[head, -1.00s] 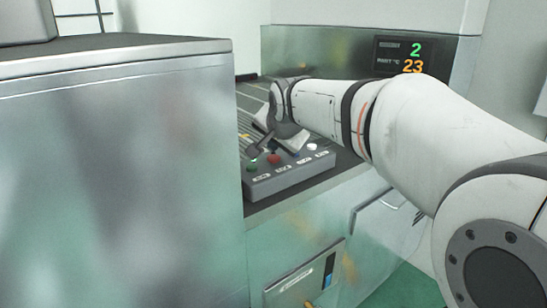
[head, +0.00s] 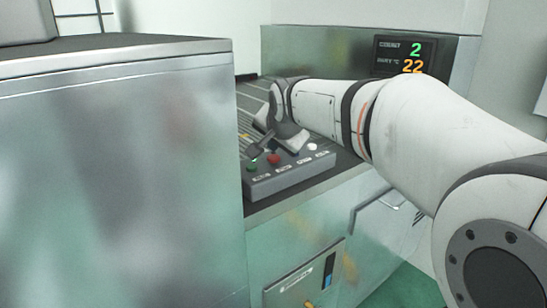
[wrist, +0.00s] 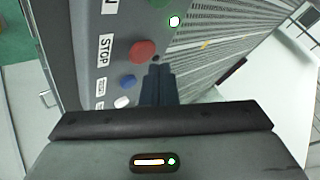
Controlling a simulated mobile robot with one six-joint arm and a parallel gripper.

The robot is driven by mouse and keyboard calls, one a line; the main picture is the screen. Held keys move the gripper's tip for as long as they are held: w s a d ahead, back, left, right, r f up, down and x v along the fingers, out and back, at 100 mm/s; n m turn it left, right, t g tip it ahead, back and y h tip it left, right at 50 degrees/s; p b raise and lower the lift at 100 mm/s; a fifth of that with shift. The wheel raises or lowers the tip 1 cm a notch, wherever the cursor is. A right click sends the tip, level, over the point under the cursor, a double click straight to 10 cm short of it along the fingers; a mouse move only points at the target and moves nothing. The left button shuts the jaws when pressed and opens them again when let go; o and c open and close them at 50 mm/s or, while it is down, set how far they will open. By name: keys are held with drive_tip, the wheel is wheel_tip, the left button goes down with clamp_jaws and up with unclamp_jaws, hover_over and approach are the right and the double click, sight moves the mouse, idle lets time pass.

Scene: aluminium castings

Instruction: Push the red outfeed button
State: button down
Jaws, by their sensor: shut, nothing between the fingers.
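The red button (head: 274,160) sits on a grey control box (head: 290,178), between a green button (head: 251,167) and other buttons. In the wrist view the red button (wrist: 143,50) is round and domed, beside a STOP label (wrist: 106,48). My gripper (head: 255,153) is shut and empty, with its fingers pointing down at the back of the box. In the wrist view my dark fingertips (wrist: 157,70) appear just below and right of the red button, overlapping none of its face. I cannot tell how high they are above the panel.
A blue button (wrist: 127,81) and a white button (wrist: 121,102) sit close to the red one. A large metal cabinet (head: 120,180) stands at left; a display (head: 403,56) stands behind my arm.

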sight(275, 159)
drive_tip(key=shift+f+b, duration=0.3)
drive_tip(key=shift+f, duration=0.1)
drive_tip(key=shift+f+b, duration=0.5)
idle(0.5)
drive_tip(key=shift+r, duration=0.1)
drive_tip(key=shift+r+p, duration=0.65)
drive_tip(key=shift+r, duration=0.15)
drive_tip(key=shift+r+p, duration=1.8)
drive_tip(key=shift+r, duration=0.8)
drive_tip(key=shift+d+f, duration=0.1)
